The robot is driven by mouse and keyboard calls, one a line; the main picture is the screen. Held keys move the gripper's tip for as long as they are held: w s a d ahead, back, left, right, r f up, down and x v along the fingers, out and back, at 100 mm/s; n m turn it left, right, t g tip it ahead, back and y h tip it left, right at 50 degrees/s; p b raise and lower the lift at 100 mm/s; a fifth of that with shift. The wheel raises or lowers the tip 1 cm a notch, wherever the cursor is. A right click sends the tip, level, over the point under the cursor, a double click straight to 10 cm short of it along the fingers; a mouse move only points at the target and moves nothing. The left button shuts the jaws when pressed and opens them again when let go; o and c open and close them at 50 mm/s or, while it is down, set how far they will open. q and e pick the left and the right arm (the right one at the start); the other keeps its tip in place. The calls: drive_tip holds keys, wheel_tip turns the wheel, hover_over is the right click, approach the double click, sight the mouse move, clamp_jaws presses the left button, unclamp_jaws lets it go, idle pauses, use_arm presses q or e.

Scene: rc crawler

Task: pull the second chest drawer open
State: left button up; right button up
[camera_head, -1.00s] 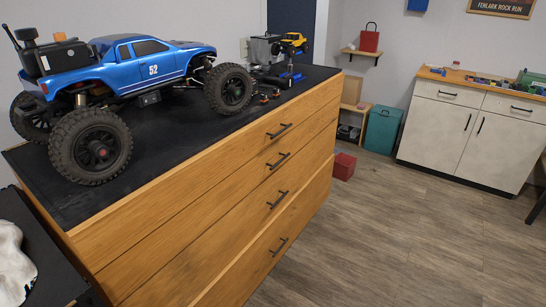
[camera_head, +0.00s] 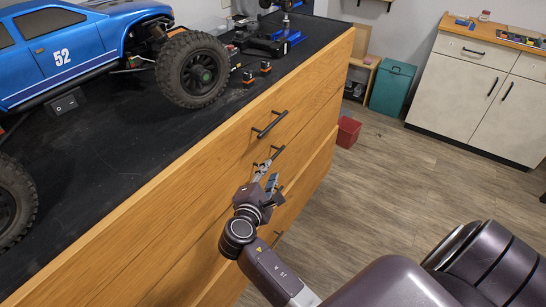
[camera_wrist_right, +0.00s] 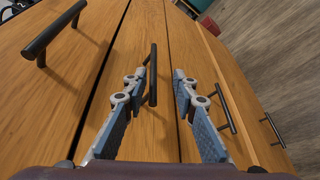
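The wooden chest (camera_head: 150,205) has a black top and a stack of drawers with dark bar handles. The second drawer's handle (camera_head: 277,153) shows just beyond my right gripper (camera_head: 267,174), partly covered by it. In the right wrist view this handle (camera_wrist_right: 152,75) lies in the gap between the fingers of my right gripper (camera_wrist_right: 160,76), close to the left finger. The fingers are apart; I cannot tell whether one touches the handle. The second drawer looks closed. My left gripper is out of view.
The top drawer's handle (camera_head: 269,124) is just above my gripper; the lower handles (camera_wrist_right: 225,107) are beside it in the wrist view. A blue crawler truck (camera_head: 75,50) stands on the chest. A red box (camera_head: 348,132) is on the floor.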

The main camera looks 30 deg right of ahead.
sight(274, 156)
drive_tip(key=b+x, duration=0.1)
drive_tip(key=x, duration=0.1)
drive_tip(key=b+x, duration=0.1)
drive_tip(key=x, duration=0.1)
drive_tip(key=b+x, duration=0.1)
drive_tip(key=x, duration=0.2)
drive_tip(key=shift+w+a+r, duration=0.15)
drive_tip(key=shift+w+r, duration=0.1)
drive_tip(key=shift+r, duration=0.05)
drive_tip(key=shift+w+d, duration=0.25)
drive_tip(key=shift+d, duration=0.05)
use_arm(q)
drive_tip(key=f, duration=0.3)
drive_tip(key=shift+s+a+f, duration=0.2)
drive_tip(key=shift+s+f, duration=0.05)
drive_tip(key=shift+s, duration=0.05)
use_arm(e)
drive_tip(key=shift+c, duration=0.4)
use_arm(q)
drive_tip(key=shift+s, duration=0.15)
use_arm(e)
clamp_jaws()
